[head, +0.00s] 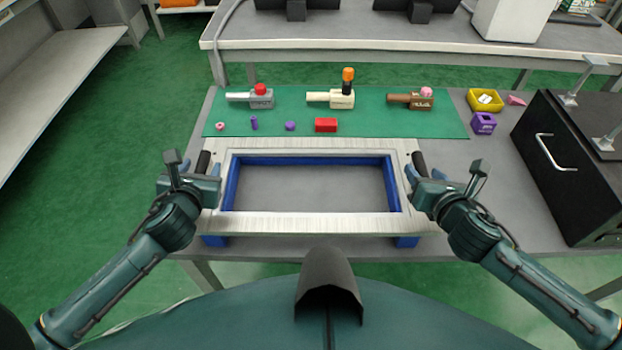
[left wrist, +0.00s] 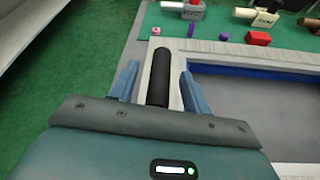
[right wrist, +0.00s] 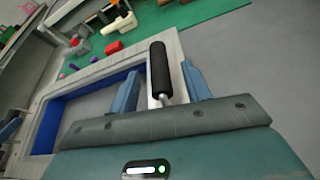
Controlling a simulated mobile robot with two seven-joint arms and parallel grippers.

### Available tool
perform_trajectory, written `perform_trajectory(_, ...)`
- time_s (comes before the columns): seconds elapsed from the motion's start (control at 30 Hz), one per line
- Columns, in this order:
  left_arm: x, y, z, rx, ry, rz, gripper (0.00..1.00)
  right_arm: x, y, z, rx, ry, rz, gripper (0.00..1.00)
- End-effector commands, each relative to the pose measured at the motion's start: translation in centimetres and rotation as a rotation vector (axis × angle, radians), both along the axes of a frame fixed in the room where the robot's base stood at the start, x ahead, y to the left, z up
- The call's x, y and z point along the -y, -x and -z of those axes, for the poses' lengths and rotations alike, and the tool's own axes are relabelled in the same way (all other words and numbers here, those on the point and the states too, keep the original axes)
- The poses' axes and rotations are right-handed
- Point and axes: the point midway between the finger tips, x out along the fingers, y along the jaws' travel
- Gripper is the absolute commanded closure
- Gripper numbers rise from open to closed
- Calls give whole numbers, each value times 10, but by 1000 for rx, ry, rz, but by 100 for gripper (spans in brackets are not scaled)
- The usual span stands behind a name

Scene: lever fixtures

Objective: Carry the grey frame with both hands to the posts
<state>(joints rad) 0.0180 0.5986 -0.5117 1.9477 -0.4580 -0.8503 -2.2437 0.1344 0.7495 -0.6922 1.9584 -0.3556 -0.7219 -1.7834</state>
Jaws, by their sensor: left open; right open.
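The grey frame (head: 310,222) is a rectangular ring with blue inner walls, lying at the front of the table, with blue feet beneath it. A black handle stands on each short side: the left handle (head: 203,162) and the right handle (head: 419,163). My left gripper (left wrist: 158,80) is open, with one blue finger on each side of the left handle. My right gripper (right wrist: 160,85) is open, with its fingers on either side of the right handle. I cannot tell whether any finger touches a handle. I cannot make out the posts for certain.
A green mat (head: 380,125) behind the frame holds lever fixtures, among them a grey one (head: 262,100), and small parts including a red block (head: 326,125). A yellow bin (head: 485,100) and a black case (head: 565,160) stand at the right.

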Motion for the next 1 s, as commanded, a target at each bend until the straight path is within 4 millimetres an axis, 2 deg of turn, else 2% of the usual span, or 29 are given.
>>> perform_trajectory(0.2, -2, -19, 8, 0, 1, 0, 52, -2, -19, 8, 0, 0, 0, 52)
perform_trajectory(0.57, -2, -22, 9, 0, 0, 0, 52, -3, -22, 9, 0, 0, -1, 52)
perform_trajectory(1.0, -2, -21, 9, 0, 0, 0, 88, -2, -21, 9, 0, 1, 0, 88)
